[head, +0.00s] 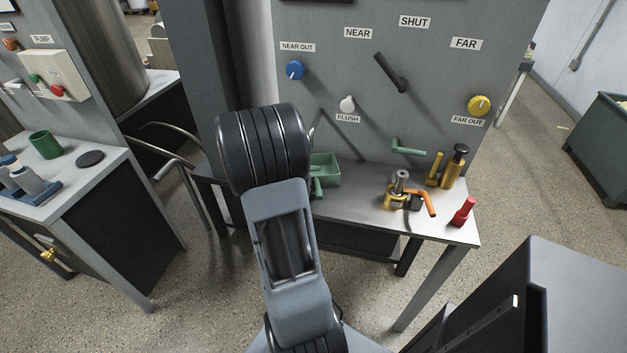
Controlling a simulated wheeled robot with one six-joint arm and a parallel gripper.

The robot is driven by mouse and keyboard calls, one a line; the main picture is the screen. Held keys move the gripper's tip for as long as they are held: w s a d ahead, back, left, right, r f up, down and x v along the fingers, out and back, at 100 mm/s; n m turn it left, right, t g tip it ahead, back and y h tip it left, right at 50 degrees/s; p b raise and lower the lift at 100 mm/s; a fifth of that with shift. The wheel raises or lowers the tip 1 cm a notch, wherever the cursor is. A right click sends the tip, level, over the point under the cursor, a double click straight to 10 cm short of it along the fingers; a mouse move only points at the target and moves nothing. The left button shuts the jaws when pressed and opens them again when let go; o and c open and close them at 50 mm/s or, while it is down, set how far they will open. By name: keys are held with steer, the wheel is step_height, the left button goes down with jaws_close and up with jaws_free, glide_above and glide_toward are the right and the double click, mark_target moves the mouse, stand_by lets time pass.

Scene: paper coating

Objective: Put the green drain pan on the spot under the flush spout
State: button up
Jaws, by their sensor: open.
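The green drain pan (326,170) is a shallow open box on the grey bench against the panel, just right of my arm. A green handle-like part (318,188) sticks out at its near side. My arm's black ribbed joint hides part of the pan's left side. A thin grey curved tube (317,124), perhaps the flush spout, comes from the panel above the pan, left of the white FLUSH knob (347,103). Its lower end is hidden behind my arm. I cannot make out a marked spot under it. My gripper is not visible.
On the bench's right stand a yellow-and-grey fitting (396,196) with an orange handle (427,201), a brass cylinder (453,168) and a red piece (463,212). A green lever (408,148) juts from the panel. A left table (110,190) holds a green cup (45,144) and dark disc (90,158).

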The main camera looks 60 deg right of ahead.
steer(key=p+v, duration=0.1)
steer(key=v, duration=1.1)
steer(key=shift+w, duration=0.1)
steer(key=w+a+r+n+t+y, duration=0.25)
steer(key=w+a+n+t, duration=0.25)
steer(key=w+n+t, duration=0.25)
steer(key=w+a+r+n+t+y, duration=0.1)
steer(key=w+a+r+n+t, duration=0.25)
steer(key=w+n+t, duration=0.35)
steer(key=s+a+n+y, duration=0.2)
steer(key=a+n+y, duration=0.8)
steer(key=a, duration=0.6)
steer(key=s+a+f+n+g+h, duration=0.1)
steer(key=s+f+n+g, duration=0.2)
steer(key=s, duration=1)
steer(key=n+g, duration=0.3)
steer(key=n, duration=0.2)
steer(key=shift+s+a, duration=0.25)
steer(key=shift+a, duration=0.1)
steer(key=shift+n+h+p, duration=0.25)
steer(key=shift+p, duration=0.05)
